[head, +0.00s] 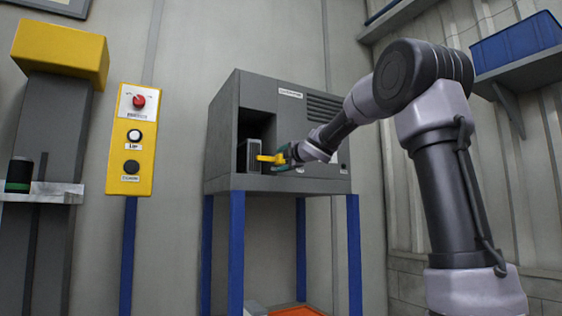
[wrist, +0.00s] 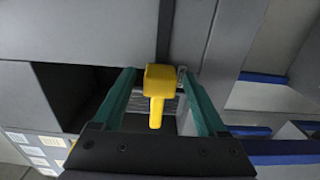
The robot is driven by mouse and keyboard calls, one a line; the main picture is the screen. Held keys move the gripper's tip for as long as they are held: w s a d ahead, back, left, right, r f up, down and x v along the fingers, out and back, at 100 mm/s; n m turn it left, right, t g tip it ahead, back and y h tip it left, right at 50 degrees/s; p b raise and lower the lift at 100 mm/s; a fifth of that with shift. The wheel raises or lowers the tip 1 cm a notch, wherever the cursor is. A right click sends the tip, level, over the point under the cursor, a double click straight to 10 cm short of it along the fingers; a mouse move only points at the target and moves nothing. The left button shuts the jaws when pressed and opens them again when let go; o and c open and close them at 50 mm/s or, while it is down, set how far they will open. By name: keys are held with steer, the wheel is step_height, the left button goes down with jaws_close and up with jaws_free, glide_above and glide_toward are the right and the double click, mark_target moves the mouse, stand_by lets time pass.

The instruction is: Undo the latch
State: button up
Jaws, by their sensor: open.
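The yellow latch (head: 268,158) sticks out at the front of a dark module (head: 248,155) in the open bay of a grey cabinet (head: 285,183). In the wrist view the yellow latch (wrist: 157,85) has a wide head and a narrower stem. My gripper (head: 284,157) is at the latch, in front of the cabinet. In the wrist view its green fingers (wrist: 156,73) are open, one on each side of the latch, with a visible gap on both sides. Contact with the latch does not show.
The cabinet stands on blue legs (head: 237,250). A yellow control panel (head: 131,140) with a red knob is on the left. A blue bin (head: 515,42) sits on a shelf at the upper right. An orange item (head: 298,311) lies below the cabinet.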

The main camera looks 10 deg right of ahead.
steer(key=shift+w+a, duration=0.1)
steer(key=shift+w, duration=0.1)
steer(key=shift+c, duration=0.3)
jaws_close()
steer(key=shift+f, duration=0.1)
stand_by(1.0)
